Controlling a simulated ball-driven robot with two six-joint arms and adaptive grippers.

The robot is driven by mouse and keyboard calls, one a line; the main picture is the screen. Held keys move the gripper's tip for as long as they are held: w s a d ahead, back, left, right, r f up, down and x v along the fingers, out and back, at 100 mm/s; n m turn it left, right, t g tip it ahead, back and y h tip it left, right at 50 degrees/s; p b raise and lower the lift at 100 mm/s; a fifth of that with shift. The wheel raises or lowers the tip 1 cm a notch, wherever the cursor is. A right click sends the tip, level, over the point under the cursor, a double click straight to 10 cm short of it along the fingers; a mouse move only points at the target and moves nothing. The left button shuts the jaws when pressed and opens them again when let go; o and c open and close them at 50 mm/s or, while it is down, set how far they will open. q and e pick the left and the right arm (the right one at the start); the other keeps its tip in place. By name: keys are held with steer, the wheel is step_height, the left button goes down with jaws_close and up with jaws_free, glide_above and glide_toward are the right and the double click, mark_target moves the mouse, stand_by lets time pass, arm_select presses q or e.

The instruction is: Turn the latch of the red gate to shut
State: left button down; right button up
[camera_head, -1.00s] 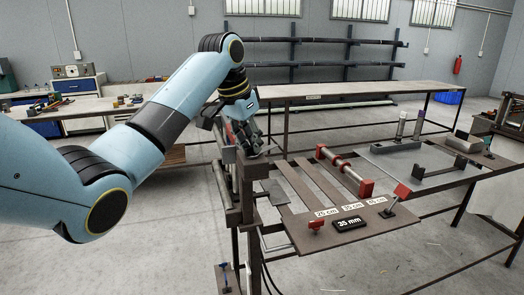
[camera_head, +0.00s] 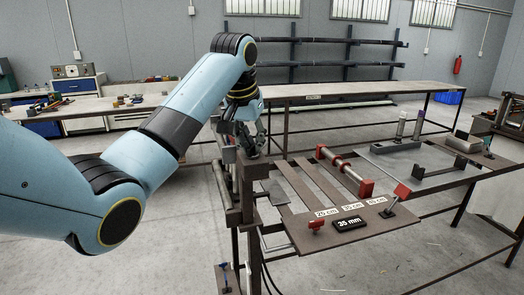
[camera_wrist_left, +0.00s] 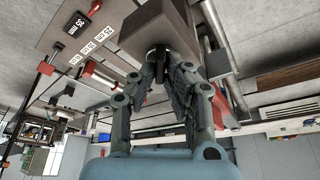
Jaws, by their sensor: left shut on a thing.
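My left gripper (camera_head: 253,150) is at the top of the dark machine frame (camera_head: 247,190), at the near left end of the table. In the left wrist view, the fingers of the left gripper (camera_wrist_left: 165,72) are closed in against a grey-brown block (camera_wrist_left: 155,28), and what sits between their tips is partly hidden. A red part (camera_wrist_left: 221,106) shows just beside the right finger; I cannot tell whether it is the red gate. The latch is not clearly visible behind the fingers. My right gripper is not in view.
A table plate (camera_head: 345,234) carries length labels, a black "35 mm" sign (camera_head: 349,223) and a red-handled lever (camera_head: 402,191). A roller with red end blocks (camera_head: 366,188) lies behind. A long bench (camera_head: 360,88) stands further back.

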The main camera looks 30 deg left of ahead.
arm_select(q)
steer(key=shift+s+d+f+n+y, duration=0.1)
steer(key=shift+n+y, duration=0.15)
steer(key=shift+n, duration=0.65)
steer(key=shift+f+n+y, duration=0.1)
steer(key=shift+n+y, duration=0.15)
steer(key=shift+n, duration=0.65)
steer(key=shift+g, duration=0.3)
steer(key=shift+n+y, duration=0.4)
steer(key=shift+n, duration=0.6)
steer(key=shift+n+g, duration=0.3)
steer(key=shift+n, duration=0.3)
steer(key=c, duration=1.3)
jaws_free()
steer(key=shift+r, duration=0.1)
